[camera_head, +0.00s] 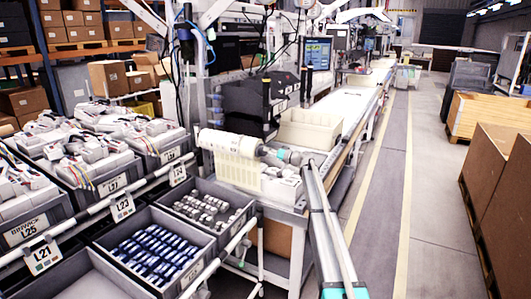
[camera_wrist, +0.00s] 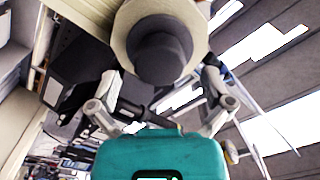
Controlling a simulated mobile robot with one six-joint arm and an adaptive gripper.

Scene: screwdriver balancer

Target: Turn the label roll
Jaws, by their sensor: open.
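The label roll (camera_head: 228,143) is a cream cylinder lying on its side above the near end of the workbench. In the wrist view the label roll (camera_wrist: 122,32) shows end-on, with a dark grey round core end (camera_wrist: 161,55) facing me. My gripper (camera_head: 268,153) is at the right end of the roll in the head view. In the wrist view my gripper (camera_wrist: 160,78) is open, its fingers spread to the left and right of the core end. I cannot tell whether either finger touches the roll.
A cream bin (camera_head: 310,129) and black bins (camera_head: 250,100) stand behind the roll on the bench. Grey crates of small parts (camera_head: 155,245) and white devices (camera_head: 65,150) fill the left. Brown boxes (camera_head: 497,165) line the right. The grey aisle floor (camera_head: 425,170) is clear.

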